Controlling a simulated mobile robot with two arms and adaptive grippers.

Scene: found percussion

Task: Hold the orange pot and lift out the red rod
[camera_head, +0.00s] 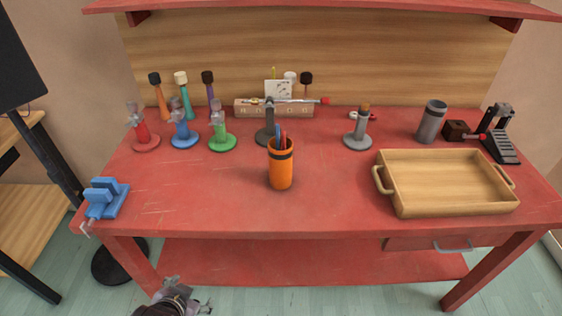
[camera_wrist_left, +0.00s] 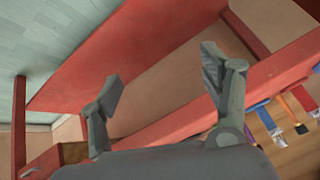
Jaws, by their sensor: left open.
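The orange pot (camera_head: 281,168) stands upright near the middle of the red bench, with a dark band below its rim. A red rod (camera_head: 284,140) sticks up out of it, beside a blue item (camera_head: 277,132). My left gripper (camera_head: 206,305) is low in front of the bench, below its top and well away from the pot. In the left wrist view its fingers (camera_wrist_left: 165,88) are apart with nothing between them. The pot is not seen in the left wrist view. My right gripper is not in view.
A wooden tray (camera_head: 447,210) stands right of the pot. A blue vise (camera_head: 106,196) sits at the left front edge. Red, blue and green stands (camera_head: 183,138) are at the back left, a grey stand (camera_head: 357,136) at the back. The bench around the pot's front is clear.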

